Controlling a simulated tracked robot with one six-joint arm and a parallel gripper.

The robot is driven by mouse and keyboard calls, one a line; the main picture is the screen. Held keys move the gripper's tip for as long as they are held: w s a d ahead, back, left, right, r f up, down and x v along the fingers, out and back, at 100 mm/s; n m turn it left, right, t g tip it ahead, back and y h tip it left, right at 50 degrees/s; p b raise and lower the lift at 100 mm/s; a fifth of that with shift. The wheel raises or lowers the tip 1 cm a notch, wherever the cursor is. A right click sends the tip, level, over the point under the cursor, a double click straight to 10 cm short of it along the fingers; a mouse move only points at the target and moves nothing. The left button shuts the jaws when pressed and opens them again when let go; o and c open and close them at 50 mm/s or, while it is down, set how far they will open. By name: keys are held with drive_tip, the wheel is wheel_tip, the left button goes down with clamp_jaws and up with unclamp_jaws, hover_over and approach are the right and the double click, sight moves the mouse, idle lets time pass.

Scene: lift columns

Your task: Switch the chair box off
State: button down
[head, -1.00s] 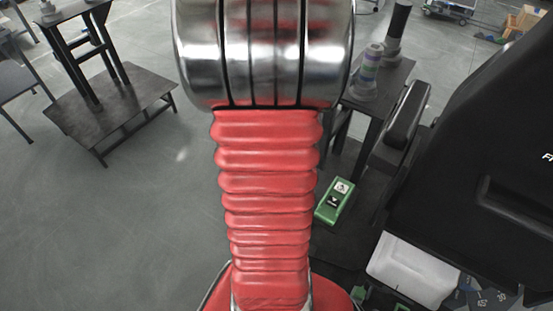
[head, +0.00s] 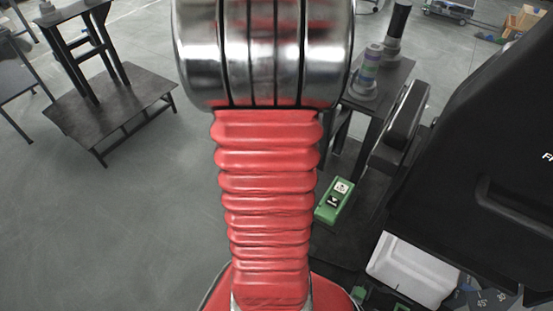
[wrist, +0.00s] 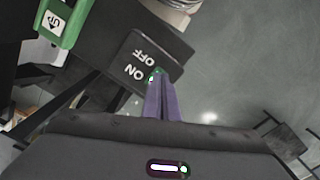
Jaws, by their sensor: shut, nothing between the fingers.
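In the wrist view a dark box (wrist: 112,68) carries white ON and OFF lettering. A small switch with a green glow (wrist: 154,74) sits beside the lettering. My gripper (wrist: 157,82) has purple fingers, shut together and empty. Their tips overlap the switch in the picture; I cannot tell whether they touch it. The tips partly hide the switch, so its exact position is unclear. In the head view my red arm covers the middle, and my gripper and the lettered box cannot be made out.
A green box (head: 333,201) with arrow buttons lies right of my arm; it also shows in the wrist view (wrist: 60,20). A black armrest-like part (head: 405,115), a large black body (head: 480,170) and a white block (head: 412,270) crowd the right. Open floor (head: 150,210) lies left.

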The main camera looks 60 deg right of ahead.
drive_tip(key=shift+f, duration=0.65)
idle(0.8)
wheel_tip(320, 180, up, 7)
idle(1.2)
idle(0.6)
drive_tip(key=w+a+r+n+t+h, duration=0.1)
drive_tip(key=w+a+r+n, duration=0.2)
drive_tip(key=w+a, duration=0.4)
drive_tip(key=w+a+r+n+t, duration=0.1)
drive_tip(key=w+a+r+n, duration=0.25)
drive_tip(key=a, duration=0.45)
drive_tip(key=a+r+n+t, duration=0.1)
drive_tip(key=a+r+n, duration=0.1)
drive_tip(key=a, duration=0.8)
drive_tip(key=a+r+n+t+y, duration=0.1)
drive_tip(key=a+n, duration=0.4)
drive_tip(key=a, duration=0.6)
wheel_tip(320, 180, up, 2)
drive_tip(key=shift+w+a+r+t, duration=0.1)
drive_tip(key=shift+w+a+t, duration=0.2)
drive_tip(key=shift+t, duration=0.5)
